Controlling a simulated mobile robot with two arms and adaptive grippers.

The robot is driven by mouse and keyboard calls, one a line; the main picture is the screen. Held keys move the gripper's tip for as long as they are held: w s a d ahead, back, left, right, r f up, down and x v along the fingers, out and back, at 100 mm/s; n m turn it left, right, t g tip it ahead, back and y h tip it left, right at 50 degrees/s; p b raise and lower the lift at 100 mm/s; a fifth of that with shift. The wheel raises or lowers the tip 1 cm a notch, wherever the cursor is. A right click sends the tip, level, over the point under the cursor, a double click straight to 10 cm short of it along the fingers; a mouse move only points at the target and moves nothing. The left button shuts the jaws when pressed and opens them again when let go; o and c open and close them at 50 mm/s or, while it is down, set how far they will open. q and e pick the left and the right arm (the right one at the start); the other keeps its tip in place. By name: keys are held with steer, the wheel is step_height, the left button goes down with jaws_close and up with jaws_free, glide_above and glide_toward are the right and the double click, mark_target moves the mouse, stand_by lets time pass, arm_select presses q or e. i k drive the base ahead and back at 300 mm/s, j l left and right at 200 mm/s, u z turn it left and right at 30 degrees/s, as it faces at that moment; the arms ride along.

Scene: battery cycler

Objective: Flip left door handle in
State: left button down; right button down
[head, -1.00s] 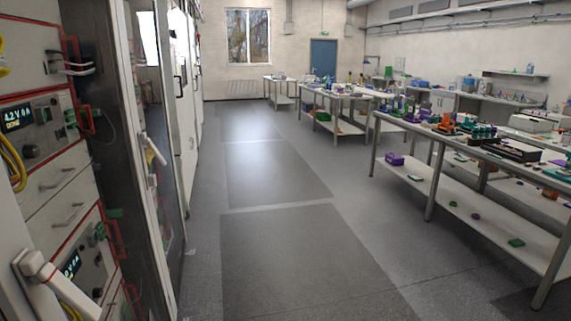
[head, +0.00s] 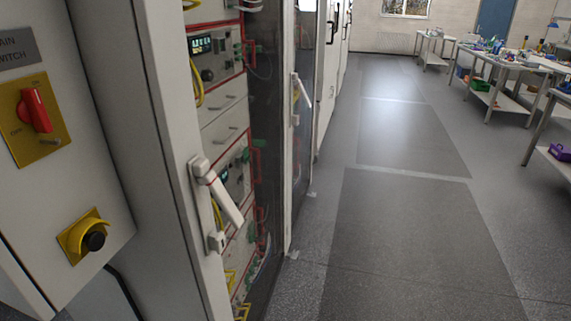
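In the head view a tall cabinet stands at the left with a narrow white door frame and a clear pane. A white door handle (head: 222,200) with a red band is on this nearer frame. Its lever is tilted out from the frame, slanting down to the right, with its lower end apart from the small latch seat (head: 216,241). A second white handle (head: 301,88) shows on the door farther along, also slanted. Neither of my grippers is in view.
A control panel with a red main switch (head: 35,110) and a yellow-collared black button (head: 86,237) is at the near left. Rack instruments (head: 213,62) with yellow cables sit behind the pane. The floor aisle (head: 410,240) is clear. Workbenches (head: 497,68) stand along the right.

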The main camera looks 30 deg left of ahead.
mark_target(211, 180)
steer(key=u, duration=1.15)
